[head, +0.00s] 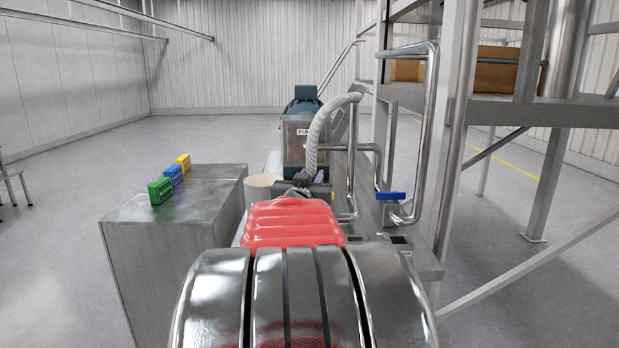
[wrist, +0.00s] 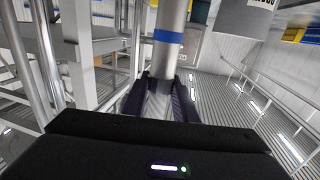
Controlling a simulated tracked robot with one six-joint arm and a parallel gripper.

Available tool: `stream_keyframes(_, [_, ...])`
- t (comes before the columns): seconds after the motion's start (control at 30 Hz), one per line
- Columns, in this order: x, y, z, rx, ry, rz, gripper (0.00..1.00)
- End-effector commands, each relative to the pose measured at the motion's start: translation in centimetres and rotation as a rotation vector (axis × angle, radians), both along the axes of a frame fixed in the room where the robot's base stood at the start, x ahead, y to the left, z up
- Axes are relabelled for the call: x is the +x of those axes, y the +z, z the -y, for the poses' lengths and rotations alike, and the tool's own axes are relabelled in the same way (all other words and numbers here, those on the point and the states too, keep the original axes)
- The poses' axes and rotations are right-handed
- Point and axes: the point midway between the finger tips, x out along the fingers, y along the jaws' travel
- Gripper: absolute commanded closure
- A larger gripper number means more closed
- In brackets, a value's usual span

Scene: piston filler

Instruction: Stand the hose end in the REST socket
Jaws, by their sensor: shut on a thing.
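My gripper (head: 312,184) is ahead of my arm in the head view, at the lower end of the pale ribbed hose (head: 318,124). The hose arches up and over to the right from there. In the wrist view the dark fingers of my gripper (wrist: 160,103) are shut on the hose end, a smooth grey metal tube (wrist: 170,58) with a blue band (wrist: 168,37). The tube runs up between the fingers and out of the top of the picture. I cannot make out the REST socket in either view; my arm hides much of the middle.
A metal cabinet (head: 170,225) at left carries green (head: 160,190), blue (head: 174,175) and yellow (head: 184,162) blocks. A pump unit (head: 300,140) stands behind the gripper, a pale round container (head: 262,188) beside it. Pipes, a blue valve handle (head: 390,196) and steel framing (head: 455,150) crowd the right.

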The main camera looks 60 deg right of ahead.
Motion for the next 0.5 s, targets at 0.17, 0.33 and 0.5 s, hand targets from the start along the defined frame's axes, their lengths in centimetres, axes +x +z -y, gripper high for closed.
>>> stream_keyframes(0.17, [-0.3, 0.1, 0.1, -0.002, -0.006, 0.001, 1.00])
stream_keyframes(0.33, [-0.4, -0.4, 0.2, -0.001, -0.008, -0.001, 1.00])
stream_keyframes(0.5, [-0.5, -1.3, 0.2, 0.001, -0.008, -0.001, 1.00])
